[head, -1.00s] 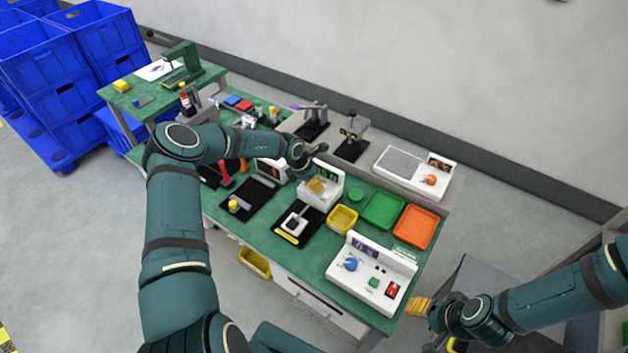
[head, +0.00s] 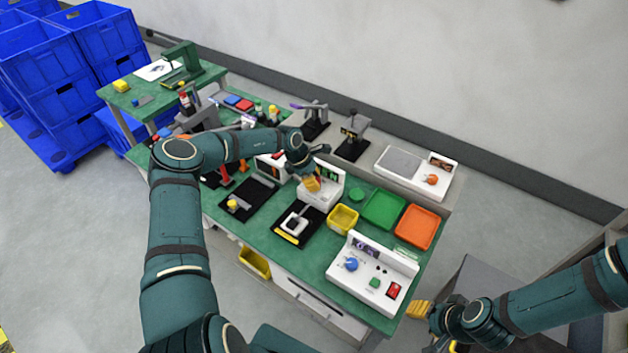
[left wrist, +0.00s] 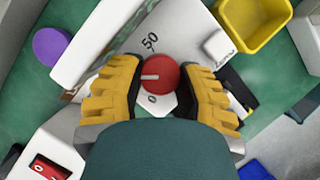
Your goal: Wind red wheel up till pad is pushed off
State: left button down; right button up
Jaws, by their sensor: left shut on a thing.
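The red wheel (left wrist: 160,76) is a round knob with a white pointer line, on a white unit marked 50 and 0. In the left wrist view my left gripper (left wrist: 161,82) has its yellow fingers on both sides of the wheel, shut on it. The pointer line points left.
A yellow bin (head: 343,218), a green tray (head: 384,211) and an orange tray (head: 416,228) stand right of the unit. A white panel with a blue knob (head: 351,264) is at the front right. A black mat (head: 286,239) lies in front.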

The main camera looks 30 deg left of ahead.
pick_arm(q)
jog(key=shift+s+a+f, duration=0.1)
jog(key=shift+f, duration=0.1)
jog(key=c, duration=0.5)
grip_release()
jog(key=shift+r, duration=0.15)
jog(key=shift+r, duration=0.15)
jog(key=shift+a+r, duration=0.15)
jog(key=shift+r, duration=0.05)
jog(key=shift+v, duration=3.6)
jog(key=shift+s, duration=0.1)
